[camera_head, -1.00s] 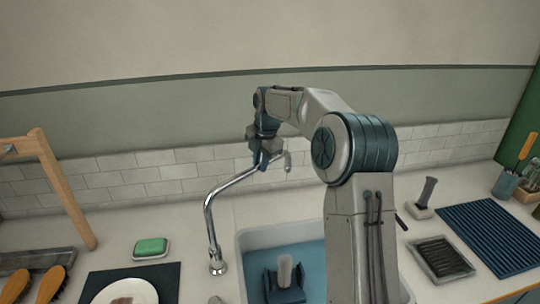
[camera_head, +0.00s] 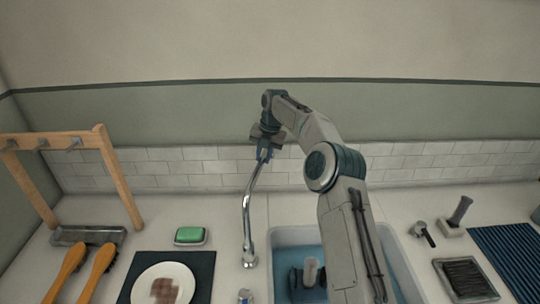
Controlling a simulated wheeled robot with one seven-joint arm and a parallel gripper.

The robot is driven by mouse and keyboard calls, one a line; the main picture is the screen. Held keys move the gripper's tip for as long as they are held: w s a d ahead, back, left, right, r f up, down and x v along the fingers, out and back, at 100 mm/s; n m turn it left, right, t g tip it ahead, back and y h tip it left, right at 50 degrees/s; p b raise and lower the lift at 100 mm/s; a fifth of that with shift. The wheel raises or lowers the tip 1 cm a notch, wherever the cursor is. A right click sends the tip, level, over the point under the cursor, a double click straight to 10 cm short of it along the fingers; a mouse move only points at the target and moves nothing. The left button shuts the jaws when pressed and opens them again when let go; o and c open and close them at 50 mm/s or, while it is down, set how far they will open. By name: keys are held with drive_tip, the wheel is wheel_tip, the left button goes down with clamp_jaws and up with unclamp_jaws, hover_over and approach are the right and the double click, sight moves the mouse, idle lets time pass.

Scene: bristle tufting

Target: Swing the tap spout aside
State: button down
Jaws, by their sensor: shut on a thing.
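The chrome tap spout (camera_head: 247,208) rises from its base (camera_head: 249,261) on the counter, left of the sink (camera_head: 282,239). It runs steeply up the picture, leaning slightly right, towards the tiled wall. My gripper (camera_head: 264,154) is shut on the upper end of the spout. The spout's outlet is mostly hidden by my gripper. My arm reaches over the sink from the right.
The blue-floored sink holds an upright pale cylinder (camera_head: 311,271) in a dark holder. Left are a green soap bar (camera_head: 190,233), a white plate (camera_head: 146,285) with a brown stain, brushes (camera_head: 97,272) and a wooden rack (camera_head: 120,180). A drain tray (camera_head: 468,279) sits right.

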drive_tip(key=shift+a, duration=0.3)
drive_tip(key=c, duration=1.3)
unclamp_jaws()
drive_tip(key=shift+s+d+r, duration=0.1)
drive_tip(key=shift+d+r, duration=0.15)
drive_tip(key=shift+r, duration=1)
drive_tip(key=shift+d+r, duration=0.2)
drive_tip(key=shift+r, duration=1)
drive_tip(key=shift+s+d+r, duration=0.1)
drive_tip(key=shift+d+r, duration=0.15)
drive_tip(key=shift+r, duration=1)
drive_tip(key=shift+w, duration=0.1)
